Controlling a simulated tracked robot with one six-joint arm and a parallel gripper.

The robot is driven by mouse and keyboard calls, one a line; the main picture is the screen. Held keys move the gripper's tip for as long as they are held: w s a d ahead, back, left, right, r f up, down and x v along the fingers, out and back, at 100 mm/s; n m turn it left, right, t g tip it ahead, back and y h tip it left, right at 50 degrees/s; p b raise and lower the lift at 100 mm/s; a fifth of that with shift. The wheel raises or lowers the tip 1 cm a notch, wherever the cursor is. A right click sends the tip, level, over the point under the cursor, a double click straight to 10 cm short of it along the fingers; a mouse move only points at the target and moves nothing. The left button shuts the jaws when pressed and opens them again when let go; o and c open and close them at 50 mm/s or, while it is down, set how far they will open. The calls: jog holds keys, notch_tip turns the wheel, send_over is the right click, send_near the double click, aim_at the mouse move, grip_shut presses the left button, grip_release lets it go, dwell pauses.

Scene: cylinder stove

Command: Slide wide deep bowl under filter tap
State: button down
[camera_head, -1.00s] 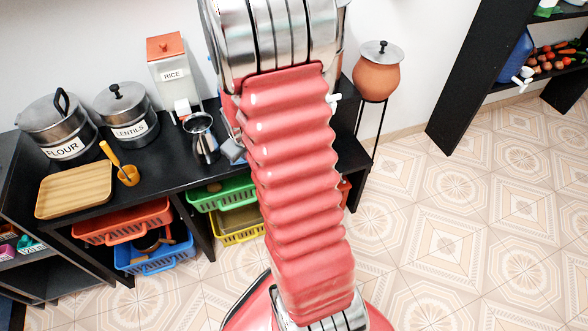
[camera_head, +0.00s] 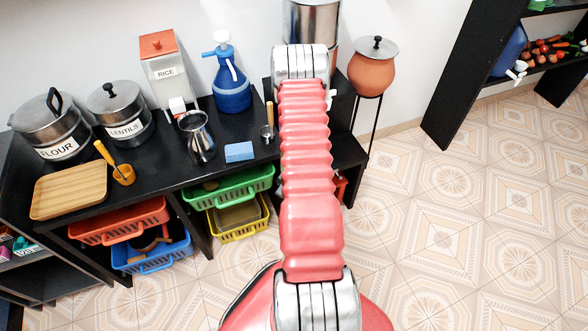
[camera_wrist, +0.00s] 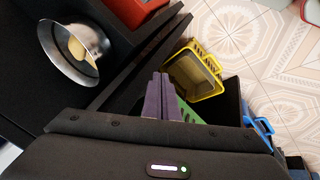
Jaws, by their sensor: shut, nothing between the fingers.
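A shiny metal bowl (camera_wrist: 75,52) stands on a dark surface at the upper left of the wrist view, with something yellowish, a thing or a reflection, inside it. I cannot make out the bowl in the head view. My gripper (camera_wrist: 163,76) shows in the wrist view as two purple-grey fingers held together, empty and apart from the bowl, to its right. In the head view my gripper is hidden by my arm. A metal cylinder (camera_head: 316,22), possibly the filter, stands behind my arm. A small white tap (camera_head: 332,95) shows beside my arm.
A black counter holds a blue pump bottle (camera_head: 231,82), metal jug (camera_head: 198,138), blue sponge (camera_head: 239,152) and labelled pots. A lidded clay pot (camera_head: 373,68) stands right. A yellow basket (camera_wrist: 193,74) lies beyond my fingers. The tiled floor at right is free.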

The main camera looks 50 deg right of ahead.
notch_tip(320, 180, down, 10)
jog(key=s+d+n+t+h, duration=0.2)
jog(key=n+t, duration=0.1)
notch_tip(320, 180, up, 7)
jog(key=s+d+n+t+h, duration=0.1)
jog(key=n+t+h, duration=0.4)
jog(key=n+t, duration=0.1)
jog(key=shift+s+d+t+h, duration=0.25)
jog(key=shift+s+t+h, duration=0.05)
jog(key=shift+t, duration=0.1)
jog(key=shift+w+r, duration=0.1)
jog(key=x, duration=1)
jog(key=shift+d, duration=0.1)
